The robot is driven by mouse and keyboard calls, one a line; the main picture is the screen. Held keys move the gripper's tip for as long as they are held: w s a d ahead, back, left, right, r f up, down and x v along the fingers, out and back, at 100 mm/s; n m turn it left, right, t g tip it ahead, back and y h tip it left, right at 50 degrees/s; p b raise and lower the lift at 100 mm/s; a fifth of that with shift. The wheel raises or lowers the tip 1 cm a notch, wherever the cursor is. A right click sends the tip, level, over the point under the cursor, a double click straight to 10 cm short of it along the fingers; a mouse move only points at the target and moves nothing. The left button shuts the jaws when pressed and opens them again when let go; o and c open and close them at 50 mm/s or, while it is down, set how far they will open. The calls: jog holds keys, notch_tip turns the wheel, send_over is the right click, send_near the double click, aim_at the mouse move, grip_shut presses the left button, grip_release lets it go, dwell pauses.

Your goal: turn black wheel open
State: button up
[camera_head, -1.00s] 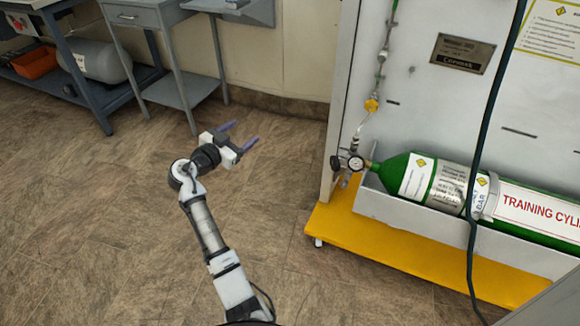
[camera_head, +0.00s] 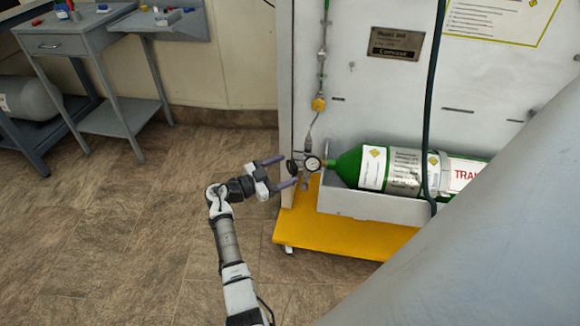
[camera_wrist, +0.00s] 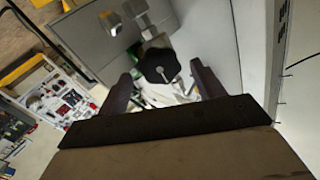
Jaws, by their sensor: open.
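The black wheel (camera_head: 292,167) is a small lobed knob on the valve at the left end of the green cylinder (camera_head: 347,166). It sits beside a round gauge (camera_head: 312,164). In the wrist view the wheel (camera_wrist: 158,65) faces me, near the fingertips and framed between them. My gripper (camera_head: 288,171) is open, its two purple fingers pointing right at the wheel. In the wrist view my gripper (camera_wrist: 161,76) has one finger on each side of the wheel. I cannot tell whether either finger touches it.
The cylinder lies in a grey trough (camera_head: 365,204) above a yellow base (camera_head: 320,232). A dark hose (camera_head: 432,100) hangs in front of the panel. A large grey surface (camera_head: 490,240) close to the camera hides the lower right. A grey side table (camera_head: 110,45) stands at the back left. Floor on the left is clear.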

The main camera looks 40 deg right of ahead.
jog(key=shift+s+d, duration=0.15)
jog(key=shift+d, duration=1.2)
jog(key=shift+c, duration=0.4)
jog(key=c, duration=0.9)
